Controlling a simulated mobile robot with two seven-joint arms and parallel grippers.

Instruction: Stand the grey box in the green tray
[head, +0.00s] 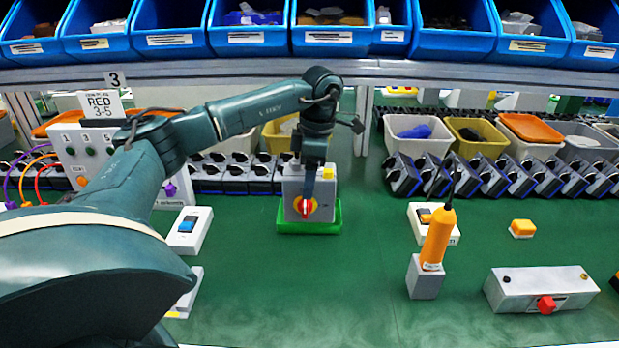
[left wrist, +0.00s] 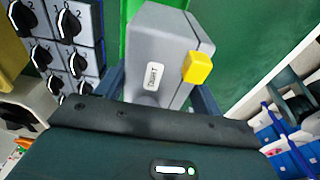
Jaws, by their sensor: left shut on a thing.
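The grey box (head: 293,185) has a red rotary knob on a yellow plate on its front and a yellow block at its upper right. In the head view it is upright over the green tray (head: 318,226). Whether its base touches the tray floor is hard to tell. My left gripper (head: 309,200) comes down from above and is shut on the grey box. In the left wrist view the box (left wrist: 158,45) sits between the fingers, with a strip of the green tray (left wrist: 128,20) beside it. My right gripper is not in view.
Rows of black-knob switch boxes (head: 420,172) and bins stand behind the tray. An orange pendant in a grey holder (head: 424,279) and a grey box with a red button (head: 540,289) stand to the right.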

